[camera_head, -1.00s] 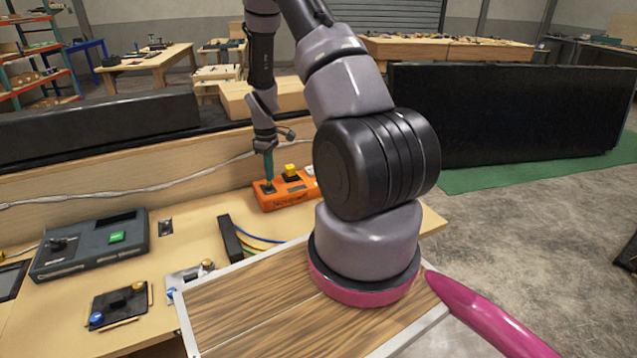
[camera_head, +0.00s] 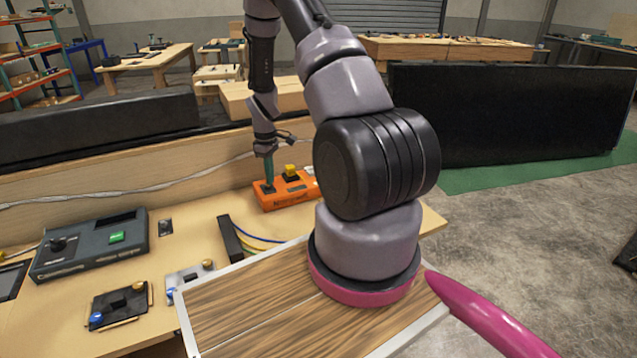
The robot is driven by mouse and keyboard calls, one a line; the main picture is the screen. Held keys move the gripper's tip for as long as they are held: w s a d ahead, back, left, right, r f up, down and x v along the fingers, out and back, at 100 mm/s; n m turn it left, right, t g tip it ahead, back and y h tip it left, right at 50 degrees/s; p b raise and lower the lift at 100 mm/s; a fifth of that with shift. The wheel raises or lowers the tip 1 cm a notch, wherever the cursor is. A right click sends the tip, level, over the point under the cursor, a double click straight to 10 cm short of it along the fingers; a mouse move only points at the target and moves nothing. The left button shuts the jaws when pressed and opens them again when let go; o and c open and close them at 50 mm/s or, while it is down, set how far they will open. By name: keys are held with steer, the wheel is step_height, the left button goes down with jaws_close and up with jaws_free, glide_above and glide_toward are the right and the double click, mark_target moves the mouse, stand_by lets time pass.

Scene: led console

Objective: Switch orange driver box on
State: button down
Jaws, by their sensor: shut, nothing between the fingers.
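The orange driver box (camera_head: 290,199) sits on the workbench near its back, left of my arm's base. It has a yellow part (camera_head: 290,168) on top and a dark switch plate (camera_head: 267,187) at its left end. My gripper (camera_head: 269,178) points down over that left end, with its teal fingertips together and nothing seen between them. The tips are at or just above the switch plate; I cannot tell if they touch. The fingertips partly hide the switch, so its position cannot be read.
A grey console (camera_head: 90,245) with a green button lies at the left of the bench. Small boards with knobs (camera_head: 118,303) lie in front. A black bar (camera_head: 230,237) and coloured wires lie between them and the orange box. A white cable runs along the back panel.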

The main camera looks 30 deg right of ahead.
steer(key=shift+f, duration=0.95)
steer(key=shift+w, duration=0.3)
steer(key=shift+w+d, duration=0.1)
steer(key=shift+w, duration=0.8)
steer(key=shift+r, duration=0.1)
step_height(320, 180, up, 7)
steer(key=shift+s, duration=0.45)
stand_by(0.5)
